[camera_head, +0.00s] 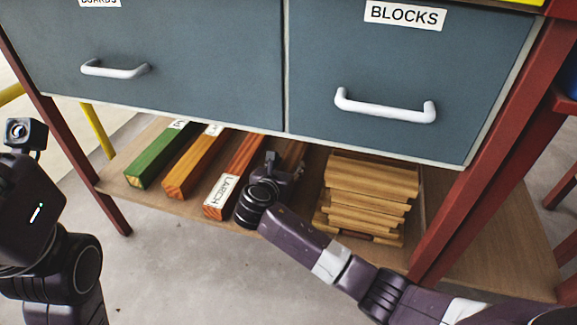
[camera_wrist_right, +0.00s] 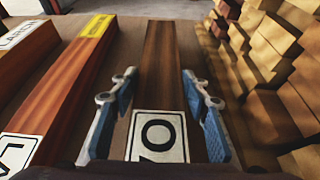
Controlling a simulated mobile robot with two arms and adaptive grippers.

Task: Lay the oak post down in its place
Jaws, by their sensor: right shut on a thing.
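The oak post (camera_wrist_right: 172,55) is a brown wooden bar with a white label (camera_wrist_right: 158,135) whose large O shows; the rest of the label is cut off. In the head view part of the post (camera_head: 293,154) shows behind my right gripper (camera_head: 272,170). My right gripper is shut on the post, with a blue-padded finger on each side in the right wrist view (camera_wrist_right: 158,110). The post lies lengthwise on or just above the lower shelf (camera_head: 150,205); I cannot tell whether it touches. My left wrist is at the left edge of the head view, but its fingers are not visible.
The larch post (camera_head: 240,170) lies just left of the held post, with orange (camera_head: 190,165) and green (camera_head: 155,155) posts beyond it. A stack of wooden boards (camera_head: 368,190) stands to the right. Drawers (camera_head: 400,70) overhang the shelf, and a red leg (camera_head: 480,150) stands at right.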

